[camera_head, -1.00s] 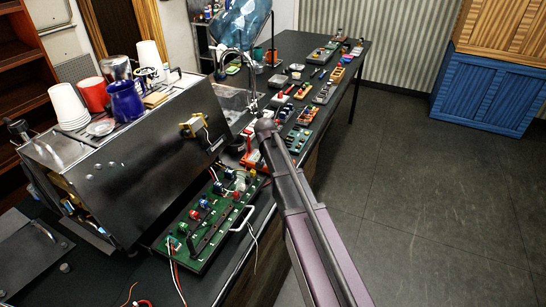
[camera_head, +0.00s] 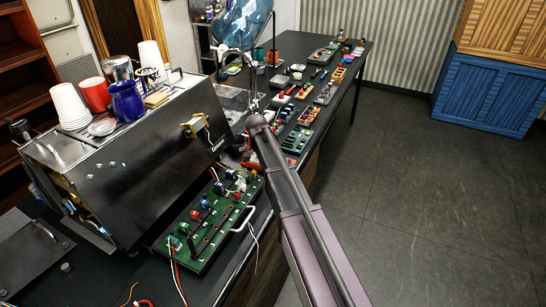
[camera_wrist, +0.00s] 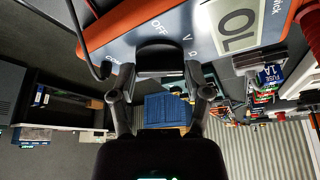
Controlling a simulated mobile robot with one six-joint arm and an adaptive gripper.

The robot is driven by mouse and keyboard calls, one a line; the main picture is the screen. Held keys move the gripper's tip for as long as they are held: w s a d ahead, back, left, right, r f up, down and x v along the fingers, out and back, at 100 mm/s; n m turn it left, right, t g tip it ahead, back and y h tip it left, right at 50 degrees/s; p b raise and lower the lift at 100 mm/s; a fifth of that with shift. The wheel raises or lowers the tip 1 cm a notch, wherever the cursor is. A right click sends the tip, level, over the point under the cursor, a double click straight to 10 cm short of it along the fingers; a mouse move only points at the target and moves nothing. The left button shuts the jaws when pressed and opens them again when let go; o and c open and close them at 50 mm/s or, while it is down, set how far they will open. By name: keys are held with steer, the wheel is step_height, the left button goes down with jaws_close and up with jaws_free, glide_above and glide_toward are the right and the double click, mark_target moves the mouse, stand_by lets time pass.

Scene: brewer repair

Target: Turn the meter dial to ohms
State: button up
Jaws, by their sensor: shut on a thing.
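The orange and grey meter (camera_wrist: 125,35) fills the top of the wrist view. The dark dial (camera_wrist: 160,58) sits below the OFF mark. My gripper (camera_wrist: 160,72) is shut on the dial, one finger on each side. Which mark the dial points at I cannot tell. In the head view my arm hides my gripper, and only a bit of orange, perhaps the meter, shows beside it.
A metal brewer (camera_head: 140,150) with cups on top stands at the left. A green board (camera_head: 210,220) with wires lies in front of it. Several small parts line the dark bench (camera_head: 300,50) behind my arm. A blue fuse box (camera_wrist: 270,74) is close right of the meter.

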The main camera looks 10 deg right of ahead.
steer(key=shift+s+a, duration=0.1)
steer(key=o, duration=1.2)
steer(key=shift+c, duration=0.2)
steer(key=shift+r, duration=0.1)
